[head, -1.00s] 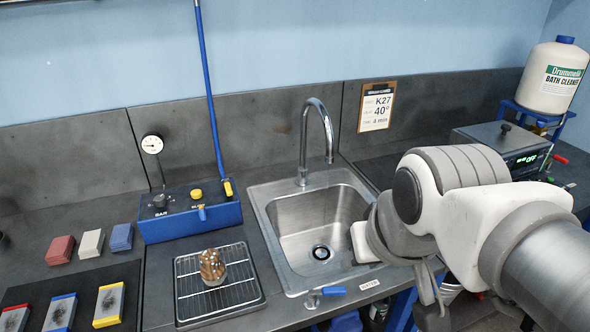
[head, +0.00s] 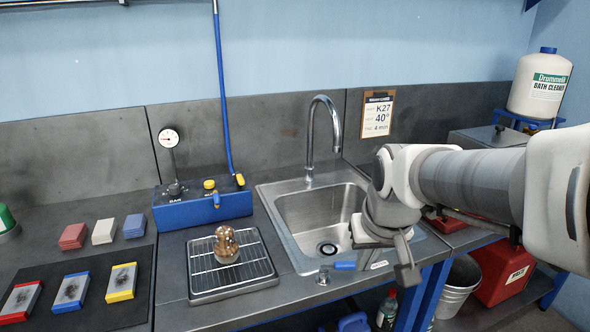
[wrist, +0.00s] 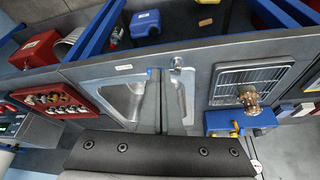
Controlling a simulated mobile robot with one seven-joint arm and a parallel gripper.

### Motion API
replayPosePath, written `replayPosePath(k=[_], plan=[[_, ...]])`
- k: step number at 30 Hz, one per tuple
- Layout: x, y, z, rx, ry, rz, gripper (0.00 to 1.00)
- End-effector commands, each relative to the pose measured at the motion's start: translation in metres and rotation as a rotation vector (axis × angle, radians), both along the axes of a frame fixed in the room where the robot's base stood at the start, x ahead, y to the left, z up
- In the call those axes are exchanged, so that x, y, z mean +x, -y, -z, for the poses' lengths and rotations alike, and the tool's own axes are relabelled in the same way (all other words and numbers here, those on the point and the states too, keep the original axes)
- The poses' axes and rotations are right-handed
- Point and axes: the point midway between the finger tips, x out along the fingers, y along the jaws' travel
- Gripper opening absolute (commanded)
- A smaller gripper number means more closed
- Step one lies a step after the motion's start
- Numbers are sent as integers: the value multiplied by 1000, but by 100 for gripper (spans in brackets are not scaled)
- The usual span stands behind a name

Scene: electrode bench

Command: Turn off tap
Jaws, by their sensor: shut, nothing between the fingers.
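The chrome tap spout (head: 325,130) arches over the steel sink (head: 300,225) in the head view; I see no water stream below it. The tap's valve (head: 323,274) with its blue lever (head: 345,266) sits on the counter in front of the sink, the lever pointing right. My gripper (head: 406,270) is right of the lever in the head view, over the counter's front edge. In the wrist view my shut, empty gripper (wrist: 163,78) crosses the sink, close to the chrome valve (wrist: 177,63). Whether it touches the lever is unclear.
A wire rack (head: 232,265) with a brown electrode piece stands left of the sink, near a blue gauge box (head: 200,212). Several coloured blocks lie farther left. A red box (head: 500,275) and a metal bucket (head: 458,290) stand below at right.

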Motion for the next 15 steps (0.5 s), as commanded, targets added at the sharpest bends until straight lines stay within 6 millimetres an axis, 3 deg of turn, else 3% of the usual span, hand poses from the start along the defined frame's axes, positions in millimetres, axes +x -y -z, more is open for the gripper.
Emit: replayPosePath(k=[8, 15], plan=[[9, 0, 17, 1, -6, 0, 0], [25, 0, 60, 1, -10, 0, 0]])
